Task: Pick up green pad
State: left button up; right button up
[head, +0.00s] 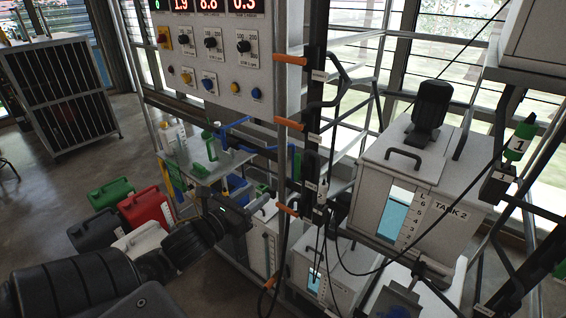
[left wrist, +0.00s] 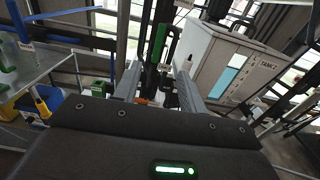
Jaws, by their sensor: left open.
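No green thing is clearly a pad. In the head view a small green piece (head: 198,168) lies on the metal shelf, and a green upright item (head: 211,148) stands beside it. In the left wrist view a long green strip (left wrist: 158,42) stands upright beyond the fingers, and a small green block (left wrist: 94,87) is left of them. I cannot tell which is the pad. My left gripper (head: 258,204) is near the rack, below and right of the shelf. Its fingers (left wrist: 158,88) are apart, with nothing held between them. My right gripper is out of view.
The metal shelf (head: 178,163) and dark posts with orange clips (head: 290,60) stand close by. Tank 2 (head: 440,210) is at the right, with loose black cables (head: 345,268) in front. Green, red and black canisters (head: 148,209) stand on the floor at left.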

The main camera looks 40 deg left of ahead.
aim_at(199, 171)
jog(key=u, duration=1.95)
